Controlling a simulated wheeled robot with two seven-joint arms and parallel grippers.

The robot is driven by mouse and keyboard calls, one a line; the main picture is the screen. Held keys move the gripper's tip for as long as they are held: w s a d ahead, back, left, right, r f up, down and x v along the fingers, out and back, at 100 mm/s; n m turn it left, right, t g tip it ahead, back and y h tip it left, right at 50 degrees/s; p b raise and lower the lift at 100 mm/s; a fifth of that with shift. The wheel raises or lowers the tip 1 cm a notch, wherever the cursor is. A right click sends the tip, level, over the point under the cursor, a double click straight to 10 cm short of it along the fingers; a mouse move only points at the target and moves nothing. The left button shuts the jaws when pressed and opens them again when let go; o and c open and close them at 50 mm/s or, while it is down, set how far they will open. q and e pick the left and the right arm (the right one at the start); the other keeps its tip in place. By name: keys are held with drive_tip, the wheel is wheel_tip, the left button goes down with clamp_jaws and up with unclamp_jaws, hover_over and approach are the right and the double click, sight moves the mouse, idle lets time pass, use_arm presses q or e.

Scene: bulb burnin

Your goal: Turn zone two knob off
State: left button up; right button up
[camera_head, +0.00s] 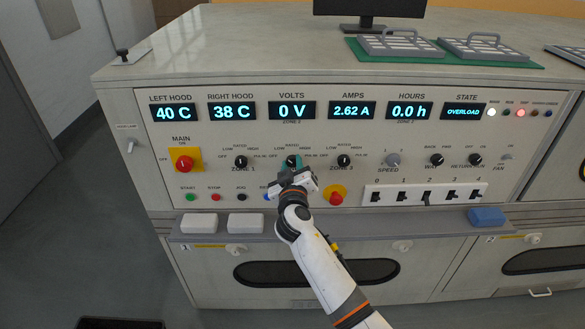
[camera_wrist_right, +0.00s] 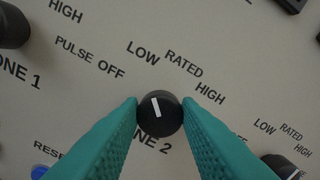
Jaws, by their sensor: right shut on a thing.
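The zone two knob (camera_wrist_right: 160,113) is round and black with a white pointer line. In the right wrist view the line points up and slightly left, toward the LOW label (camera_wrist_right: 143,52); the OFF label (camera_wrist_right: 112,71) lies further left. My right gripper (camera_head: 291,163) is at this knob on the panel front, its teal fingertips (camera_wrist_right: 159,112) shut on the knob's two sides. In the head view the gripper mostly hides the knob. My left gripper is not in view.
The zone 1 knob (camera_head: 240,161) and zone 3 knob (camera_head: 344,160) flank the held knob. A red main switch (camera_head: 184,163) is left, a red emergency button (camera_head: 336,196) lower right. Displays read 0 V (camera_head: 292,111) and OVERLOAD (camera_head: 463,112). A ledge (camera_head: 330,226) runs below.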

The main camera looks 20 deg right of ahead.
drive_tip(key=n, duration=0.3)
drive_tip(key=shift+n, duration=0.3)
drive_tip(key=shift+a+n+p, duration=0.1)
drive_tip(key=shift+n+p, duration=0.3)
drive_tip(key=shift+n, duration=1.1)
drive_tip(key=shift+f, duration=0.1)
drive_tip(key=o, duration=1)
drive_tip(key=v, duration=1.2)
drive_tip(key=shift+b, duration=0.4)
